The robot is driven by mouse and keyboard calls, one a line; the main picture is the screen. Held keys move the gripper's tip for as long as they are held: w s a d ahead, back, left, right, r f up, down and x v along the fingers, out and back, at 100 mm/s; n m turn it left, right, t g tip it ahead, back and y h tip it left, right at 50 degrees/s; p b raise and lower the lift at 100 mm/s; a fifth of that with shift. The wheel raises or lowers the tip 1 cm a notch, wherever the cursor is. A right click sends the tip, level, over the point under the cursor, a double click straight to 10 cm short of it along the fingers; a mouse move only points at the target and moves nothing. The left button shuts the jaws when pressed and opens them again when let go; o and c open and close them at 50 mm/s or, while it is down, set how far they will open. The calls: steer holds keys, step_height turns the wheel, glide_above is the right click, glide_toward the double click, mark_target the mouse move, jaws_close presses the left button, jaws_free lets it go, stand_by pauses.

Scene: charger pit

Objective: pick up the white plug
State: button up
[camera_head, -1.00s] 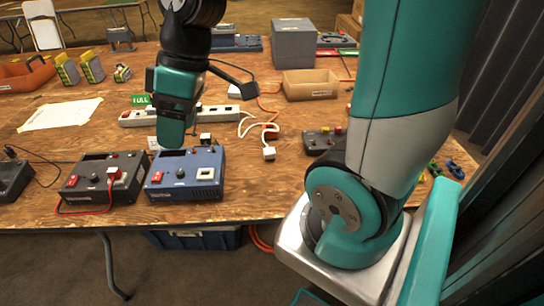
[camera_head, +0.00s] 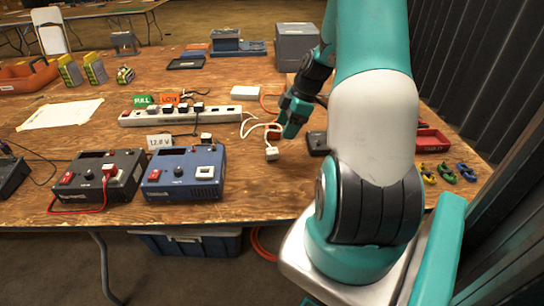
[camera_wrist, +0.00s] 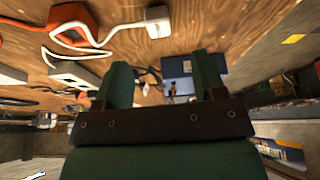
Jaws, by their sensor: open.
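The white plug (camera_head: 271,153) lies on the wooden table at the end of a white cord, to the right of the blue box. It also shows near the top of the wrist view (camera_wrist: 157,21), with its cord running left. My gripper (camera_head: 290,132) hangs above the table, up and to the right of the plug in the head view. In the wrist view its two green fingers (camera_wrist: 164,75) are apart with nothing held between them. The plug appears beyond the fingers, not between them.
A white power strip (camera_head: 180,116) with several black plugs lies left of the cord. A blue box (camera_head: 183,176) and a black box (camera_head: 98,180) stand near the front edge. A red tray (camera_head: 432,141) is at the right. Bare table lies around the white plug.

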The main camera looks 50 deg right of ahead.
mark_target(273, 150)
steer(key=x, duration=1)
steer(key=shift+w, duration=0.25)
steer(key=c, duration=1)
